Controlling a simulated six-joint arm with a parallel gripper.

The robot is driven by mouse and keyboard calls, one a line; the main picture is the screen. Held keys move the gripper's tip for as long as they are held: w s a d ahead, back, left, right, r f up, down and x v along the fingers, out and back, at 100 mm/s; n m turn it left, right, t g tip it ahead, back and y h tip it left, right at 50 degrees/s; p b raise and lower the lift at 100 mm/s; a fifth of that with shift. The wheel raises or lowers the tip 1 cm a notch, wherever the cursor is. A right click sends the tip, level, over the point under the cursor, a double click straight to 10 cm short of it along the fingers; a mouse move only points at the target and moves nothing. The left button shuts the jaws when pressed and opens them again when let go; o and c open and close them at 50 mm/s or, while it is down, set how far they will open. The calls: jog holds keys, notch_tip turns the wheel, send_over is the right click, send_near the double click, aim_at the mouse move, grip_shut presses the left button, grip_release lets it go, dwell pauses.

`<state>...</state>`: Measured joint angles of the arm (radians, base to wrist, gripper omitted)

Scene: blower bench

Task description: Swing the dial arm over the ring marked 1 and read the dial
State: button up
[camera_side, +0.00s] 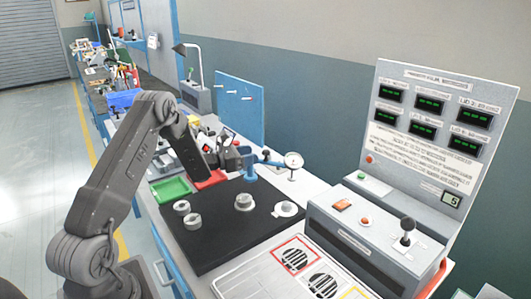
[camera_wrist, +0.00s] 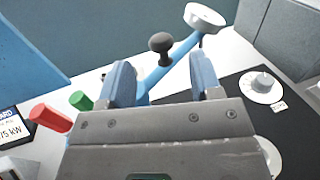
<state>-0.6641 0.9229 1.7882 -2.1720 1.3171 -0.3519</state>
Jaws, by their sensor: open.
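The blue dial arm (camera_side: 268,161) runs from a blue post (camera_side: 250,174) to a round white dial (camera_side: 293,160). The dial hangs off the back right edge of the black mat; its face cannot be read. In the wrist view, the dial arm (camera_wrist: 178,54) carries a dark round knob (camera_wrist: 160,42) and the dial (camera_wrist: 204,18). My gripper (camera_wrist: 163,84) is open, with the knob showing between and beyond its blue-padded fingers. A white disc (camera_side: 286,209) with a hub has a small tag (camera_wrist: 279,106), too small to read.
The black mat (camera_side: 225,240) has free room at its front. A green tray (camera_side: 171,190) and a red tray (camera_side: 211,179) lie behind it. A grey control box (camera_side: 360,235) stands at right. Red (camera_wrist: 50,117) and green (camera_wrist: 80,101) handles lie left of my gripper.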

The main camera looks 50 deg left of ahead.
aim_at(266, 151)
jog(key=x, duration=0.6)
jog(key=shift+w+d, duration=0.1)
grip_shut()
dwell(0.4)
